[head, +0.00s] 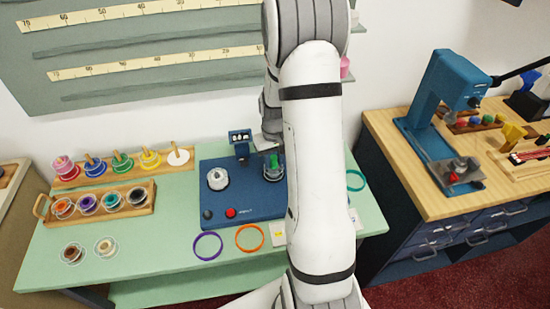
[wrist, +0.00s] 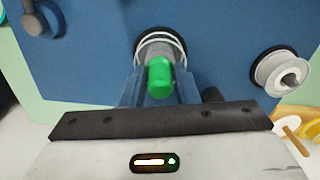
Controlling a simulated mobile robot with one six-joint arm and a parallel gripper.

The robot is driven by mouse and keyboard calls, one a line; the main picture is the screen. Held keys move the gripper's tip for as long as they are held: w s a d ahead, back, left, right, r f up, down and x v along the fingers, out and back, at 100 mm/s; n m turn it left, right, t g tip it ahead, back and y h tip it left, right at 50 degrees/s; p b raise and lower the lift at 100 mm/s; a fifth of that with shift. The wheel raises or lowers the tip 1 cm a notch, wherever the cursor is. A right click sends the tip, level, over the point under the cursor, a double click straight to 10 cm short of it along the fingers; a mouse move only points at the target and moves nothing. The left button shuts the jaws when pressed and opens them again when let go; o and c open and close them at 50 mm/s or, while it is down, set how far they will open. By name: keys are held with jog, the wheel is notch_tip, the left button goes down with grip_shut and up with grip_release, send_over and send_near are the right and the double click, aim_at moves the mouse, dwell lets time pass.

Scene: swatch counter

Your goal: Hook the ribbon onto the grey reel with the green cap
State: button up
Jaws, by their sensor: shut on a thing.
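The grey reel (wrist: 157,48) with its green cap (wrist: 160,78) stands at a dark round seat on the blue machine (wrist: 90,60). In the head view, the green cap (head: 274,162) shows at the machine's right side, partly covered by my arm. My gripper (wrist: 160,88) is directly over this reel, with one finger on each side of the cap. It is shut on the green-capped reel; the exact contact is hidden. Pale loops show around the reel, but I cannot tell whether they are ribbon.
A second, whitish reel (head: 217,179) sits on the machine's left. Purple (head: 207,246) and orange (head: 250,237) rings lie in front, and a teal ring (head: 355,181) lies right of my arm. A wooden spool rack (head: 120,211) stands left.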

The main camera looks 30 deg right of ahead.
aim_at(273, 157)
jog(key=shift+f, duration=0.25)
jog(key=o, duration=1)
jog(key=shift+r, duration=0.15)
jog(key=shift+r+p, duration=2.05)
jog(key=shift+r, duration=1.35)
